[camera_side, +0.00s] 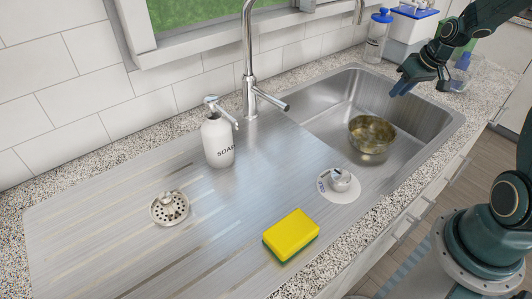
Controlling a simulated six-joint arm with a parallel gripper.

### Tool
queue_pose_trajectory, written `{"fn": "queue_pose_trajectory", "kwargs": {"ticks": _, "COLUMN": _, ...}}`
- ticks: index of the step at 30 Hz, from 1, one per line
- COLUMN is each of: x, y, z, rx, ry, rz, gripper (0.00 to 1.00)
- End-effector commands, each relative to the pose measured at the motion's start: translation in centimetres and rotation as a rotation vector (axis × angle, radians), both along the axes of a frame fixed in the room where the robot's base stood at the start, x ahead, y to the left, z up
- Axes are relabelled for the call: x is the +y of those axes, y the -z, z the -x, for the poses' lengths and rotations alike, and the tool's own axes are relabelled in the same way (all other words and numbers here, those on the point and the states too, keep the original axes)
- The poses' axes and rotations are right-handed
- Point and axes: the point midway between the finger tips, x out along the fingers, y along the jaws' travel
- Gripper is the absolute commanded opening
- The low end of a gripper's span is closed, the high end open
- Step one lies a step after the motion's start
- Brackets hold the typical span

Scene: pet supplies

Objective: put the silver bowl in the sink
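The silver bowl (372,154) is in the sink basin (431,120), upright, near the basin's left part. Its inside looks brownish and mottled. My gripper (400,88) is above the basin's far right side, up and to the right of the bowl and apart from it. Its blue fingertips point down and left, with nothing visible between them. Whether the fingers are open or shut is too small to tell.
A tall faucet (249,60) and a soap bottle (218,142) stand left of the basin. A drain strainer (169,208), a yellow-green sponge (291,235) and a round knob (340,180) are on the steel drainboard (110,235). Clear containers (377,38) stand at the back right.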

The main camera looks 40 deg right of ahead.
Motion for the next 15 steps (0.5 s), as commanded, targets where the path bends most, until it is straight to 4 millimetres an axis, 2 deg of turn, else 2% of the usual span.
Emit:
{"fn": "queue_pose_trajectory", "kwargs": {"ticks": 1, "x": 1.5, "y": -1.5, "z": -0.2, "rx": -0.003, "ry": -0.022, "rz": 0.013, "gripper": 0.25}}
{"fn": "queue_pose_trajectory", "kwargs": {"ticks": 6, "x": 5.8, "y": -5.1, "z": 0.3, "rx": 0.002, "ry": -0.068, "rz": 0.042, "gripper": 0.25}}
{"fn": "queue_pose_trajectory", "kwargs": {"ticks": 15, "x": 13.1, "y": -10.2, "z": 3.0, "rx": -0.004, "ry": -0.137, "rz": 0.087, "gripper": 0.25}}
